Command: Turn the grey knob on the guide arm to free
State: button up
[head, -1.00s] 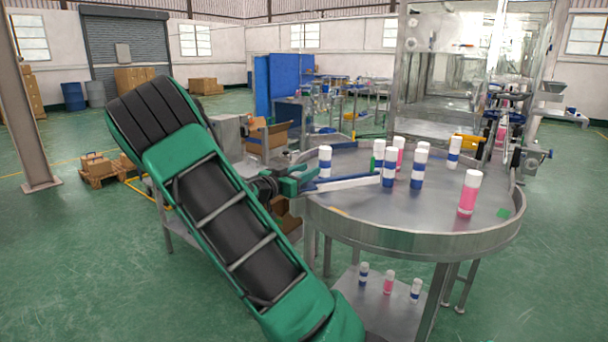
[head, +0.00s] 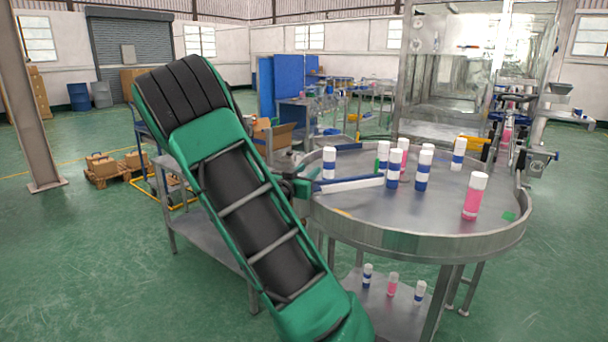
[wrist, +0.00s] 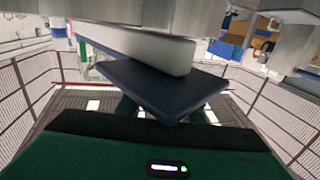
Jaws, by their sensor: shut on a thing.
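The guide arm (head: 352,184) is a white bar with a blue strip behind it, lying at the left edge of the round steel table. In the wrist view its white bar (wrist: 150,50) and a dark blue slab (wrist: 165,88) fill the middle. My gripper (head: 302,187) is at the guide arm's left end, partly hidden behind my green forearm, and is shut. The grey knob is not visible in either view; it is hidden at the gripper, so its angle cannot be read.
The round table (head: 420,235) carries several capped cans, including a pink one (head: 473,197) near the right rim. A lower shelf (head: 385,312) holds smaller-looking cans. A glass-walled machine (head: 450,80) stands behind. A grey side table (head: 205,215) is on the left.

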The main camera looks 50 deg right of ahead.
jog(key=o, duration=1.1)
jog(key=shift+w+a, duration=0.1)
jog(key=shift+w, duration=0.15)
jog(key=shift+c, duration=0.2)
jog(key=shift+s, duration=0.1)
jog(key=v, duration=0.9)
jog(key=shift+v, duration=0.8)
